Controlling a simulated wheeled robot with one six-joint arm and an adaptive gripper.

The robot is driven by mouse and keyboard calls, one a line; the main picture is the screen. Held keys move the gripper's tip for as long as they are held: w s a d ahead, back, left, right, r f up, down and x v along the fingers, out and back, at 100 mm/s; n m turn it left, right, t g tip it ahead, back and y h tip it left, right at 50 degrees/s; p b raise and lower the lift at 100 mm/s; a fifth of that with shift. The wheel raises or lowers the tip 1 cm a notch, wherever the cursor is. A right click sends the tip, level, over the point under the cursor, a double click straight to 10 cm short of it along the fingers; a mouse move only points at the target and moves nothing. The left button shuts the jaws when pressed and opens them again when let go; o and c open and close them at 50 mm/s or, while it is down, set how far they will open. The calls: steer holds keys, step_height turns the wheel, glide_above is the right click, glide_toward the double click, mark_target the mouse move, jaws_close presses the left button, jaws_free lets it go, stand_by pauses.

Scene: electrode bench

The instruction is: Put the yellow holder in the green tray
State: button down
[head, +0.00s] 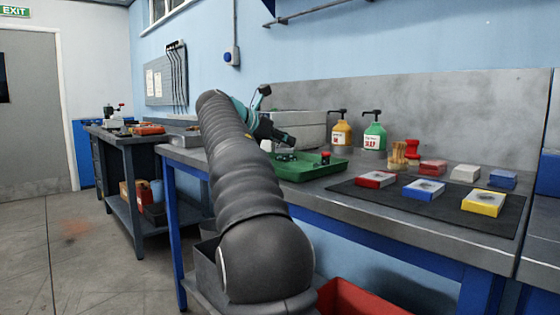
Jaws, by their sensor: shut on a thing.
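The yellow holder (484,202) is a low block with a yellow body and a white top with a grey round mark. It lies at the right front of the dark mat, well apart from my gripper. The green tray (318,172) stands on the bench left of the mat, holding small dark pieces at its left and a small red-topped piece at its back right. My gripper (287,143) is over the tray's left back part. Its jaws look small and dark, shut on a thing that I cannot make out. My arm hides the tray's left front part.
A red holder (375,180) and a blue holder (424,189) share the dark mat (395,206) with the yellow one. Behind stand more blocks (465,173), a wooden piece (398,156), an orange bottle (341,133) and a green bottle (375,134). A grey sink (300,124) is behind my gripper.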

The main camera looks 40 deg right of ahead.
steer(key=shift+w+a+f, duration=0.3)
steer(key=shift+w, duration=0.15)
steer(key=shift+f+b, duration=1.2)
steer(key=shift+f, duration=0.75)
steer(key=shift+f, duration=0.15)
steer(key=c, duration=0.9)
jaws_free()
steer(key=shift+c, duration=0.2)
steer(key=shift+a+r, duration=0.1)
steer(key=shift+r, duration=0.1)
steer(key=p+v, duration=0.2)
steer(key=v, duration=0.9)
steer(key=shift+a+r, duration=0.15)
steer(key=shift+a, duration=0.2)
